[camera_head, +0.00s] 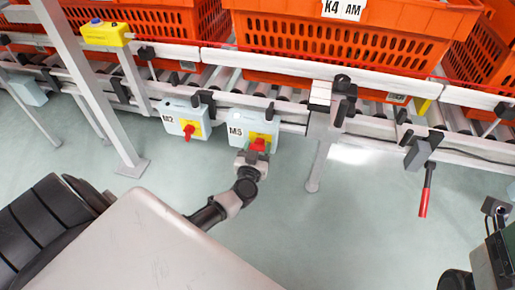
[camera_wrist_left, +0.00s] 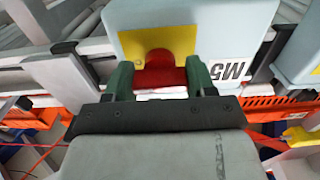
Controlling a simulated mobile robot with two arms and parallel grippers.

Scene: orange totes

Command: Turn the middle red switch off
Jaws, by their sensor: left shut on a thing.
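A pale blue switch box marked M5 (camera_head: 238,131) is mounted on the conveyor's side rail, with a red switch (camera_head: 258,145) on a yellow plate. My left gripper (camera_head: 256,153) reaches up to it from below and is shut on that red switch. In the left wrist view the red switch (camera_wrist_left: 165,76) sits between the two green fingers, in front of the yellow plate (camera_wrist_left: 150,45). The fingers hide part of the switch, and I cannot tell its set position. A similar box marked M2 (camera_head: 175,116) with a red switch (camera_head: 188,131) is to its left.
Orange totes (camera_head: 330,45) stand on the roller conveyor above the boxes. A yellow box with a blue button (camera_head: 105,34) is at upper left. A red-handled lever (camera_head: 425,195) hangs at right. A conveyor leg (camera_head: 316,165) stands just right of M5. Parts of my right arm show at lower right.

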